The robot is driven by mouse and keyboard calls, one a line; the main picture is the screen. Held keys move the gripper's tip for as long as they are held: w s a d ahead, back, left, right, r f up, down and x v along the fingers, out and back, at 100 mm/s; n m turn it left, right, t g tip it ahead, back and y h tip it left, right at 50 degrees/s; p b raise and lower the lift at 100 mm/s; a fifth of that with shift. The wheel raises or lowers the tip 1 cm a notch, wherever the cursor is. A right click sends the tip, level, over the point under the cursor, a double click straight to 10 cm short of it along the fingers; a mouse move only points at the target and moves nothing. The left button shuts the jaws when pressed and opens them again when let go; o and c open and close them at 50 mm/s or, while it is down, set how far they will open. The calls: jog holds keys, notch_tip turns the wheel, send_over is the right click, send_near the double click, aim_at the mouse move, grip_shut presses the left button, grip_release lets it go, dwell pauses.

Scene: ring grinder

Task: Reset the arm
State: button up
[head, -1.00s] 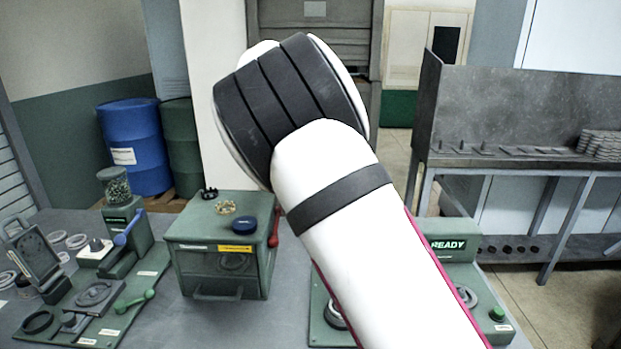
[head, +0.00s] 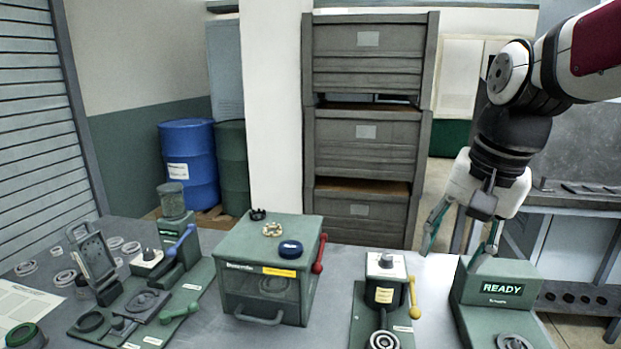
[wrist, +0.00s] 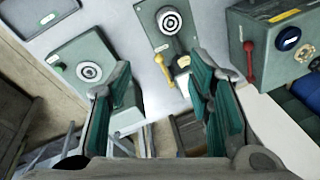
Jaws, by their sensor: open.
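My gripper (head: 462,243) hangs at the right of the head view, fingers pointing down and spread apart, with nothing between them. It is above the back right of the table, beside the green READY station (head: 500,291). In the wrist view, its green-padded fingers (wrist: 165,100) are also apart and empty. The READY station (wrist: 84,66) shows at the left there, and the yellow-handled station (wrist: 167,27) shows at the top middle, beyond the fingertips.
A green box with a red handle (head: 262,270) stands mid-table. A station with a blue lever (head: 173,250) and several rings are at the left. The yellow-handled station (head: 384,295) stands between box and READY station. Grey shelving (head: 367,130) stands behind.

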jog(key=s+f+n+t, duration=0.1)
jog(key=s+f+n, duration=0.1)
jog(key=s, duration=0.5)
jog(key=s+a+f+n+t+h, duration=0.1)
jog(key=s+n, duration=0.4)
jog(key=s, duration=0.3)
jog(key=shift+a+f+t, duration=0.15)
jog(key=shift+f+t, duration=0.15)
jog(key=shift+f, duration=0.1)
